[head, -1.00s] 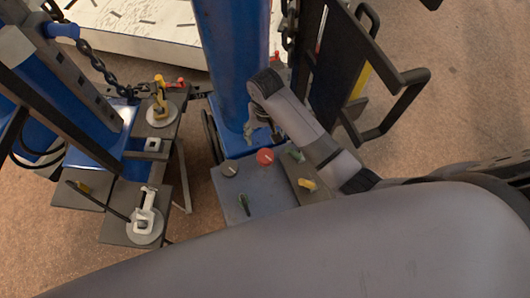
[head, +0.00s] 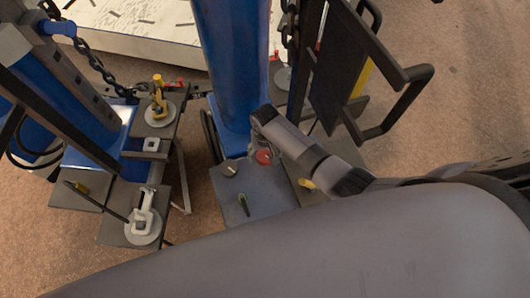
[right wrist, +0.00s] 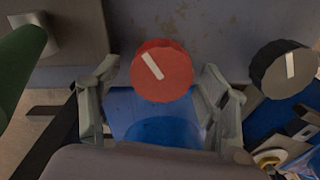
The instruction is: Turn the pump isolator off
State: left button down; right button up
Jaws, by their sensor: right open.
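A red round knob (head: 263,157) with a white mark sits on the grey-blue panel (head: 268,195). In the right wrist view the red knob (right wrist: 172,78) shows its white mark slanting from upper left to lower right. My right gripper (head: 256,147) is open at the red knob; in the right wrist view its fingers (right wrist: 160,92) stand one on each side of the knob, apart from it as far as I can see. Which control is the pump isolator, I cannot tell; no label is legible. My left gripper is out of view.
A dark knob (head: 230,170) sits left of the red one, also in the right wrist view (right wrist: 284,69). A blue column (head: 228,60) rises behind. Clamps (head: 144,217) stand left.

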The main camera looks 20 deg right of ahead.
jog(key=shift+c, duration=0.5)
jog(key=c, duration=1.1)
jog(key=shift+o, duration=0.2)
jog(key=shift+r+n, duration=0.1)
jog(key=shift+n, duration=0.2)
jog(key=shift+n+p, duration=0.75)
jog(key=shift+n, duration=0.25)
jog(key=n+p, duration=0.1)
jog(key=n, duration=0.1)
jog(key=shift+a+n, duration=0.1)
jog(key=shift+n, duration=0.2)
jog(key=n+p, duration=0.1)
jog(key=n, duration=0.2)
jog(key=shift+n, duration=0.3)
jog(key=shift+a+n, duration=0.1)
jog(key=shift+n, duration=1.4)
